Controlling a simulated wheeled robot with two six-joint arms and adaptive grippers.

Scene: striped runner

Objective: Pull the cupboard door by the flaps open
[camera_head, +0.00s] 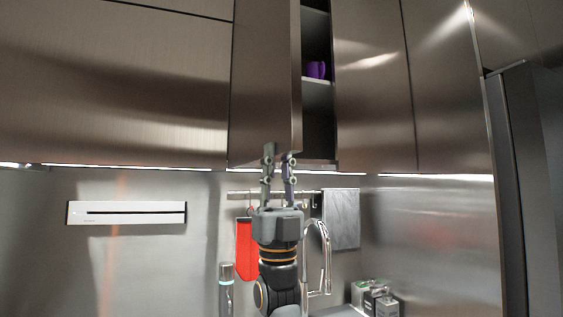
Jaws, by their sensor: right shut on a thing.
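The cupboard door (262,80) is a tall brushed-metal door in the upper row, just right of the wide flap panel (110,85). It stands partly open, with a dark gap on its right that shows the cupboard's inside (318,120). My right gripper (279,157) reaches up from below and is shut on the door's lower right edge, with a finger on each side of it. A purple cup (316,69) stands on a shelf inside. My left gripper is not in view.
Closed doors (370,90) continue to the right of the opening. A tall dark unit (535,180) stands at the far right. Below hang a red mitt (246,250) and a grey towel (342,220) on a rail, beside a curved tap (326,255).

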